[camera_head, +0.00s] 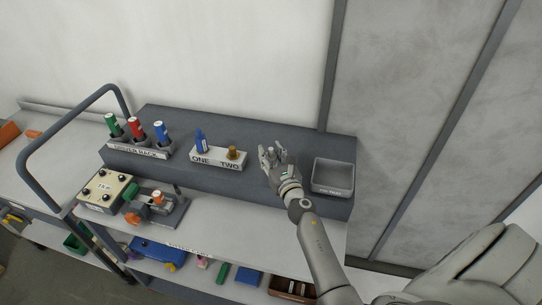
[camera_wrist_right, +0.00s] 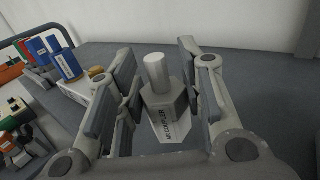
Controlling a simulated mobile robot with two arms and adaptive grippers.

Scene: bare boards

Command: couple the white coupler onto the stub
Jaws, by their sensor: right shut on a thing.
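The white coupler shows in the right wrist view as a pale upright cylinder (camera_wrist_right: 157,72) above a grey angular body, with a white label reading "COUPLER" below. My right gripper (camera_wrist_right: 158,82) has a finger on each side of it and is shut on it. In the head view my right gripper (camera_head: 272,155) is over the grey raised shelf, between the ONE/TWO block and the grey bin; its fingers largely hide the coupler there. I cannot tell for sure which part is the stub; a fixture with an orange-topped piece (camera_head: 158,197) stands on the lower bench level. My left gripper is out of view.
The ONE/TWO block (camera_head: 217,161) holds a blue piece (camera_head: 200,142) and a brass piece (camera_head: 232,153). A rack (camera_head: 138,152) holds green, red and blue cylinders. The grey bin (camera_head: 333,189) looks empty. A cream control box (camera_head: 103,189) and a grey rail (camera_head: 50,123) are at left.

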